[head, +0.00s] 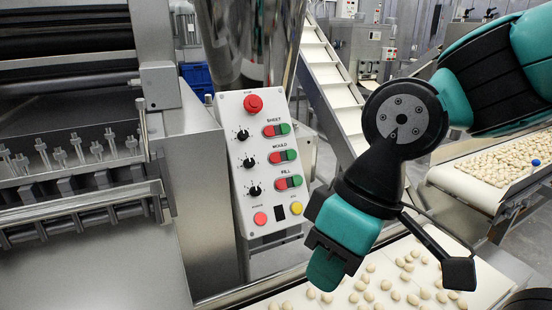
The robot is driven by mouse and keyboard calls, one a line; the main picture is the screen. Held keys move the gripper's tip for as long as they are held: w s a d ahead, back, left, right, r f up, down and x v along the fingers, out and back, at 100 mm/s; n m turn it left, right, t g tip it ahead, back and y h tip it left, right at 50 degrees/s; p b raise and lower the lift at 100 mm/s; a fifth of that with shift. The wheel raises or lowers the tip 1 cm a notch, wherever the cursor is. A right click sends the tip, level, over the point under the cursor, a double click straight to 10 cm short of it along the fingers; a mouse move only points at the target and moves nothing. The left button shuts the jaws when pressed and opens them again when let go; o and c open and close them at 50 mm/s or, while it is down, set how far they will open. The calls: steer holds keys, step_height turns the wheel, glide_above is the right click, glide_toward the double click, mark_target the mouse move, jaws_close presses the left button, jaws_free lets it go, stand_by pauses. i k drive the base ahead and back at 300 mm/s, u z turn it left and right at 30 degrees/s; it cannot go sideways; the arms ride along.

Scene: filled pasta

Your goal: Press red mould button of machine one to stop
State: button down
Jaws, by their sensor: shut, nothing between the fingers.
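The white control panel (236,187) stands upright on the machine, left of centre in the head view. Its rows are labelled SHEET, MOULD and FILL. The red mould button (275,158) is in the middle row, with the green mould button (290,155) at its right. A black knob sits left of them. My gripper (325,275) is shut and empty, pointing down, to the right of and below the panel. It is apart from the red mould button and does not cover it. The fingers are seen from the side.
A large red button (253,103) tops the panel; a small red button (260,218) and a yellow button (296,208) are near its bottom. A belt (385,262) with pasta pieces runs below my gripper. A steel hopper (247,40) rises behind the panel; rollers (65,35) are at left.

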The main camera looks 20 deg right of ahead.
mark_target(274, 158)
steer(key=u, duration=0.95)
steer(key=k, duration=0.85)
steer(key=z, duration=0.75)
steer(key=i, duration=0.5)
